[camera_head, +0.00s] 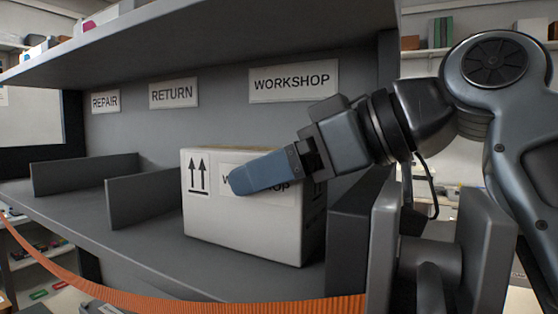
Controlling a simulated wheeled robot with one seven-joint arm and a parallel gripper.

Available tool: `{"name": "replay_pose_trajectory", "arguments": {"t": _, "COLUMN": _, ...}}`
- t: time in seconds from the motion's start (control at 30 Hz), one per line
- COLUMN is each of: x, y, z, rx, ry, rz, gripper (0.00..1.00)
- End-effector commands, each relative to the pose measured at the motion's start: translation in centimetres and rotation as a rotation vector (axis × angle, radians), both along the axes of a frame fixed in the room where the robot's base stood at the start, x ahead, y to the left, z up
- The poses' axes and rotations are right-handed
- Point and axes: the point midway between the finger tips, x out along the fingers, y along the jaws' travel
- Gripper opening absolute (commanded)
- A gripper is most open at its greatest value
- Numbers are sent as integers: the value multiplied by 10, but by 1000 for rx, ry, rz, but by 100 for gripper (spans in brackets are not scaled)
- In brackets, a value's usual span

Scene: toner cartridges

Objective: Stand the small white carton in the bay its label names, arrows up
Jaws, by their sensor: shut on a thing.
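The small white carton (240,222) stands on the shelf in the bay under the WORKSHOP sign (295,82). Two black arrows on its front face point up. A label on that face is partly covered; a "W" and "op" show. My gripper (262,173) reaches in from the right, with one blue-grey finger lying across the front face over the label. The other finger is hidden. The gripper is shut on the carton. The carton looks upright, and its base appears at the shelf surface; I cannot tell if it bears fully on it.
Bays under the RETURN (174,93) and REPAIR (105,102) signs look empty. Low dividers (150,190) (84,173) separate them. A dark side panel (347,225) stands close right of the carton. An upper shelf (200,40) hangs above; an orange strap (200,302) crosses in front.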

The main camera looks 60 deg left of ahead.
Motion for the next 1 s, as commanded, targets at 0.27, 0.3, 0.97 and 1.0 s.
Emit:
{"name": "replay_pose_trajectory", "arguments": {"t": 0.27, "x": 0, "y": 0, "z": -1, "rx": 3, "ry": -1, "rz": 1, "gripper": 36}}
{"name": "replay_pose_trajectory", "arguments": {"t": 0.3, "x": 0, "y": 0, "z": -3, "rx": 0, "ry": -1, "rz": 0, "gripper": 90}}
{"name": "replay_pose_trajectory", "arguments": {"t": 0.97, "x": 19, "y": -34, "z": 15, "rx": 3, "ry": -2, "rz": -2, "gripper": 100}}
{"name": "replay_pose_trajectory", "arguments": {"t": 1.0, "x": 23, "y": -41, "z": 18, "rx": 4, "ry": -2, "rz": -4, "gripper": 100}}
